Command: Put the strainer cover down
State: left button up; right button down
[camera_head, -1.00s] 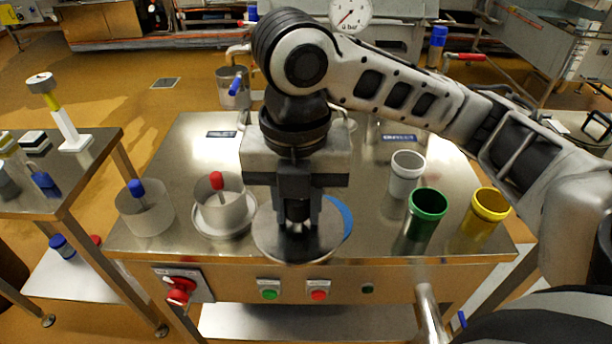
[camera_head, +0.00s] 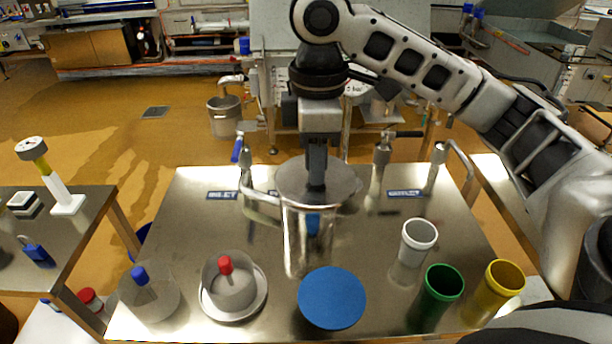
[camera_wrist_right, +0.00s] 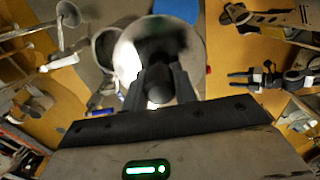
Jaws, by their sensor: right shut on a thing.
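The strainer cover, a round shiny metal disc (camera_head: 292,185), is held roughly level near the back middle of the steel table (camera_head: 205,215). My right gripper (camera_head: 316,181) points down and is shut on the middle of the cover. In the right wrist view, the cover (camera_wrist_right: 192,50) lies beyond my closed fingers (camera_wrist_right: 160,88), which hide its centre. I cannot tell whether the cover touches what is beneath it; a shiny upright shape or reflection shows below it. My left gripper is not in view.
A blue disc (camera_head: 332,297) lies at the table's front middle. White (camera_head: 419,236), green (camera_head: 444,282) and yellow (camera_head: 503,277) cups stand right. A pot with a red knob (camera_head: 228,285) and a clear one with a blue knob (camera_head: 150,292) stand left. Pipes and valves line the back.

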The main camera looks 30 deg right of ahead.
jog(key=w+d+f, duration=0.1)
jog(key=w+f, duration=0.2)
jog(key=w+d+f, duration=0.2)
jog(key=w+f, duration=0.1)
jog(key=f, duration=0.1)
jog(key=w+d+f, duration=0.2)
jog(key=w+f, duration=0.2)
jog(key=shift+d+f+p, duration=0.1)
jog(key=shift+p, duration=0.2)
jog(key=shift+f, duration=0.3)
jog(key=shift+f, duration=0.25)
jog(key=c, duration=1.1)
grip_release()
jog(key=shift+s+f, duration=0.1)
notch_tip(320, 180, up, 13)
jog(key=shift+f, duration=0.15)
